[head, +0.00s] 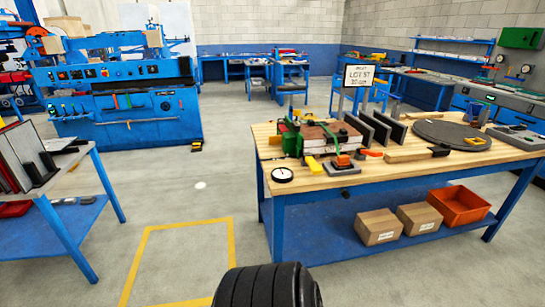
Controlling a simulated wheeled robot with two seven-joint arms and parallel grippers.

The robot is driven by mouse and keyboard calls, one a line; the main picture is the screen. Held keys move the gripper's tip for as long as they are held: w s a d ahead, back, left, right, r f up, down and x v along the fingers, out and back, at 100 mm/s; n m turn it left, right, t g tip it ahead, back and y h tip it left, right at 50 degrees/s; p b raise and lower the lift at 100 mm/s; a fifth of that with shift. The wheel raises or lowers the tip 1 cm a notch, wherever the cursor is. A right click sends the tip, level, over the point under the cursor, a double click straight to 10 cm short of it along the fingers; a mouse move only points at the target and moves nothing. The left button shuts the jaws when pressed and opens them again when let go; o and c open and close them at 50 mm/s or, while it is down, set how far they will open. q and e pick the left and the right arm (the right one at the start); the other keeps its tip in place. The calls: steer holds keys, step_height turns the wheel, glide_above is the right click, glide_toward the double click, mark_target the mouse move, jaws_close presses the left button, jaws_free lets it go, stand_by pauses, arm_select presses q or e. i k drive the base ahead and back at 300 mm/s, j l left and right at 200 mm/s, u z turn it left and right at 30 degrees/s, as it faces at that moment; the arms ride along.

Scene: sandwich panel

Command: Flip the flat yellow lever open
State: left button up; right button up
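A small flat yellow lever (313,165) shows at the front of the clamped panel stack (322,136), on the wooden-topped workbench (400,176). It looks low and tilted toward the bench's front edge; its exact angle is too small to tell. An orange-and-black part (343,163) sits just right of the lever. Neither of my grippers is in view.
A round dial (282,174) lies left of the lever at the bench edge. Boxes (377,226) and an orange bin (459,206) are below. Floor left of the bench is open.

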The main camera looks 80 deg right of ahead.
mark_target(316, 169)
steer(key=z, duration=3)
